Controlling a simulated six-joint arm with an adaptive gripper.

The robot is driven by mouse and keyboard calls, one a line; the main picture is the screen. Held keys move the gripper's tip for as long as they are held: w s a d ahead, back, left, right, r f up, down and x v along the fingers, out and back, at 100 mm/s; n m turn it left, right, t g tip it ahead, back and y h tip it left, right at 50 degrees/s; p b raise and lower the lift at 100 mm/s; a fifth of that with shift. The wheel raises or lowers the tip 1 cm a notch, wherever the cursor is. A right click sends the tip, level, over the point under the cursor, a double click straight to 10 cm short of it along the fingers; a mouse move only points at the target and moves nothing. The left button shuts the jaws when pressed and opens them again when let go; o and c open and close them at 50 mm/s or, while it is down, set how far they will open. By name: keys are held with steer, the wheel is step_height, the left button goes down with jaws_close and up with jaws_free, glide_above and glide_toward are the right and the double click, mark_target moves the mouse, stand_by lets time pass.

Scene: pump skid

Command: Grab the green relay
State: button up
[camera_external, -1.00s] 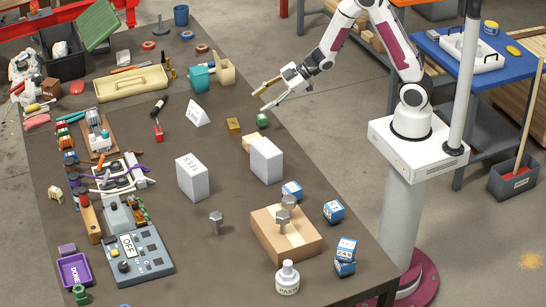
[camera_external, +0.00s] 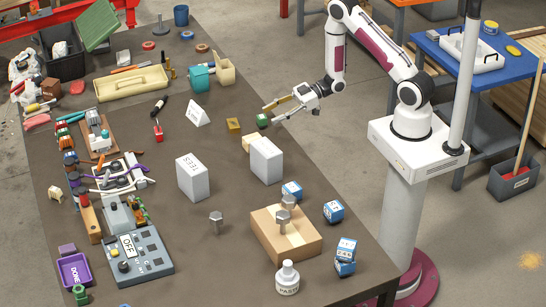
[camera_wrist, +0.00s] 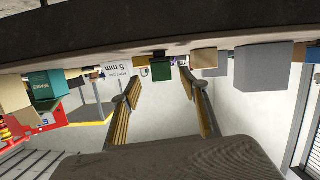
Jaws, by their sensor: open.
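The green relay (camera_external: 262,119) is a small green cube near the right edge of the dark table in the external view. My gripper (camera_external: 271,115) is open and empty, low at that edge, with its two fingertips pointing left at the relay. In the wrist view, the green relay (camera_wrist: 161,72) shows in the gap between the two open fingers of my gripper (camera_wrist: 164,90), apparently just beyond the tips. I cannot tell if a finger touches it.
A yellow-brown block (camera_external: 234,125) is left of the relay. A beige block (camera_external: 250,143) and a tall grey block (camera_external: 266,160) stand in front of it. A white tent sign (camera_external: 197,114) stands farther left. Bare table lies between the sign and the blocks.

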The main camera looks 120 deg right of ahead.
mark_target(262, 121)
steer(key=shift+s+f+m+t, duration=0.25)
steer(key=shift+s+t, duration=0.15)
steer(key=shift+s, duration=0.25)
steer(key=shift+s+f+m+t, duration=0.25)
steer(key=shift+s+t, duration=0.15)
steer(key=shift+s, duration=0.25)
steer(key=shift+w, duration=0.1)
steer(key=shift+w+f, duration=0.2)
steer(key=shift+w, duration=1)
steer(key=shift+w+f, duration=0.15)
steer(key=shift+w, duration=1.15)
steer(key=shift+w+f, duration=0.15)
steer(key=shift+w, duration=1.15)
steer(key=c, duration=1.2)
steer(key=shift+c, duration=0.2)
